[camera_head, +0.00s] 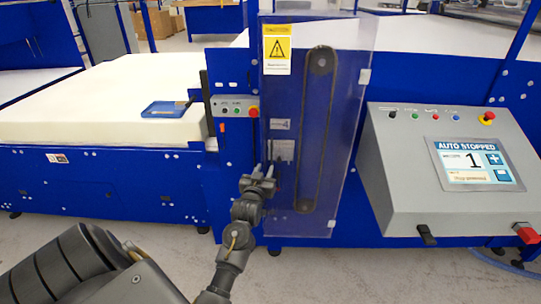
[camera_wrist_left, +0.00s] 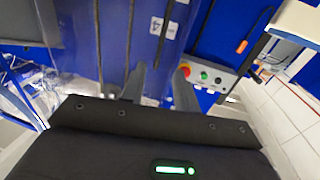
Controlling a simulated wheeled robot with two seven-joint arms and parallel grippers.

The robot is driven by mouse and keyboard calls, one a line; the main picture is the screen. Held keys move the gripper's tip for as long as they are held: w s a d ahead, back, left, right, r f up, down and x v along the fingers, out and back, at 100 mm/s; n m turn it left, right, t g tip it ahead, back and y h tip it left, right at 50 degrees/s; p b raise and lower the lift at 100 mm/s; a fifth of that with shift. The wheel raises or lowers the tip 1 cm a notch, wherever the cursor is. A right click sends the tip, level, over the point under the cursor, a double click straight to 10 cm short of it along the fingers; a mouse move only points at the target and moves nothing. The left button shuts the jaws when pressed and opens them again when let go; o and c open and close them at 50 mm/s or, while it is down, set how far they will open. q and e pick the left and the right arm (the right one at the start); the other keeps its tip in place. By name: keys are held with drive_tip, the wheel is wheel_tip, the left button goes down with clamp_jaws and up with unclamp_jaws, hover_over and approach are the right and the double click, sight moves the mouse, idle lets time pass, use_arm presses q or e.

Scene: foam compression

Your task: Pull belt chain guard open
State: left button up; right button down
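The belt chain guard (camera_head: 345,110) is a clear upright panel with a yellow warning label (camera_head: 277,48), over a long dark belt chain loop (camera_head: 317,130) on the blue machine. It looks closed across the chain. My left gripper (camera_head: 264,170) is at the guard's lower left edge, beside a small grey plate. In the left wrist view its two fingers (camera_wrist_left: 160,88) stand apart, pointing at the blue face, with the guard area (camera_wrist_left: 115,40) on the left. I see nothing clearly held between them; whether they touch the guard I cannot tell. My right gripper is out of view.
A small button box (camera_head: 233,107) sits just left of the guard; it also shows in the left wrist view (camera_wrist_left: 208,78). A grey control console (camera_head: 450,165) reading "AUTO STOPPED" juts out at right. A white foam block (camera_head: 90,105) lies on the left bed. Floor in front is open.

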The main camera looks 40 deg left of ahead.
use_arm(q)
drive_tip(key=p+x, duration=0.2)
drive_tip(key=x, duration=0.7)
drive_tip(key=shift+w, duration=0.2)
drive_tip(key=shift+a, duration=0.1)
clamp_jaws()
